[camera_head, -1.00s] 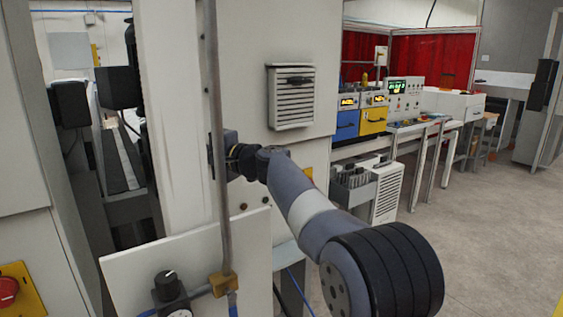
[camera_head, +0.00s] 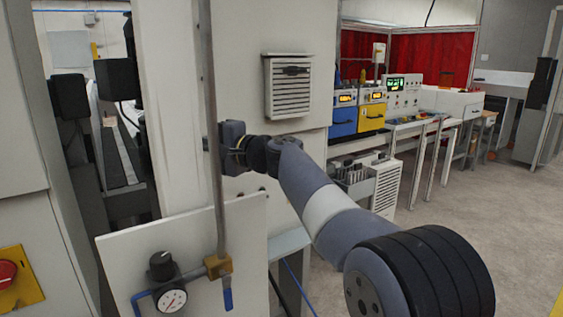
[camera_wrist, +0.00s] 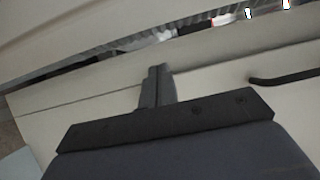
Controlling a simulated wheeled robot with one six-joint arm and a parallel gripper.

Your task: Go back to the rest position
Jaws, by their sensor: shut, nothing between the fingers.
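My gripper (camera_head: 210,145) is at the end of my outstretched grey arm, by the white machine (camera_head: 175,110). In the head view it sits right at the thin upright metal pipe (camera_head: 214,110), and its tips are partly hidden there. I cannot tell whether it touches the pipe. In the wrist view the two fingers of my gripper (camera_wrist: 160,68) are together with nothing between them. Pale machine panels lie beyond them.
A pressure gauge (camera_head: 172,299) and a black knob (camera_head: 161,265) sit on a low white panel (camera_head: 215,230). A red button (camera_head: 6,273) is at the left. A vent (camera_head: 289,87) sticks out behind. Open floor (camera_head: 450,215) lies right.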

